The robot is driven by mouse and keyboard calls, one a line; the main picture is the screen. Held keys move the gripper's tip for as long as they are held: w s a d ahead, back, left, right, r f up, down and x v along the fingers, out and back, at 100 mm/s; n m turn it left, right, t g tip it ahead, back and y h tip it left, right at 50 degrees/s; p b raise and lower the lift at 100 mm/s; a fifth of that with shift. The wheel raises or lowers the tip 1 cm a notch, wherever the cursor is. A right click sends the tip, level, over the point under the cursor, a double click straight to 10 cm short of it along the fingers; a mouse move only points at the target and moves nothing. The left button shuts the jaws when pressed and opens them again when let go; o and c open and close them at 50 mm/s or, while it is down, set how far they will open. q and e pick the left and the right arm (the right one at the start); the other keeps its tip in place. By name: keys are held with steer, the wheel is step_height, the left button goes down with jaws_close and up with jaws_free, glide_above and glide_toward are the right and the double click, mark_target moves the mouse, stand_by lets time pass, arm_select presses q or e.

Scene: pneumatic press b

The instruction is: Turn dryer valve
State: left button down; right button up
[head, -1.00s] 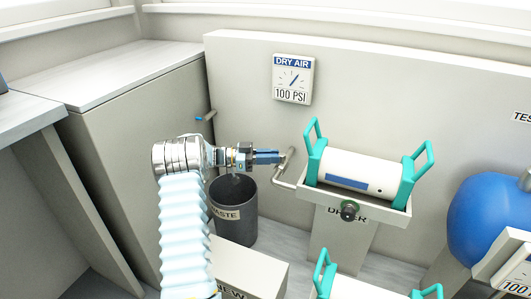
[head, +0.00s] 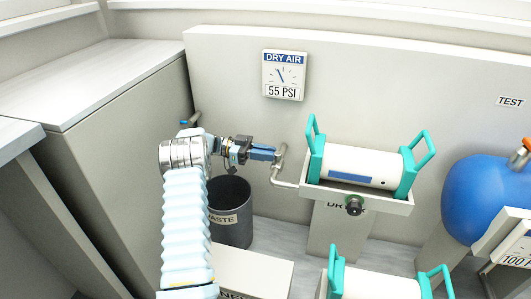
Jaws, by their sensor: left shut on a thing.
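The dryer stand (head: 335,232) carries a white cylinder (head: 360,165) with teal handles in a tray. A grey pipe runs from its left side to a metal valve handle (head: 280,157). My left gripper (head: 272,154) reaches in from the left, with its blue fingers shut on the valve handle. The fingertips partly cover the handle. The dry air gauge (head: 284,75) on the wall above reads 55 PSI. A round black knob (head: 355,205) sits on the front of the dryer. My right gripper is not in view.
A dark waste bin (head: 231,225) stands below my left gripper. A box (head: 250,272) and another teal-handled cylinder (head: 380,286) are in front. A blue tank (head: 490,195) is at the right. Grey cabinets (head: 100,85) line the left.

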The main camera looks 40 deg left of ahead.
arm_select(q)
steer(key=shift+d, duration=0.1)
steer(key=c, duration=1)
jaws_free()
steer(key=shift+r, duration=0.2)
step_height(320, 180, up, 3)
steer(key=shift+f, duration=0.2)
steer(key=s+d+r, duration=0.8)
steer(key=s+r, duration=0.2)
steer(key=s, duration=0.1)
steer(key=shift+d, duration=0.25)
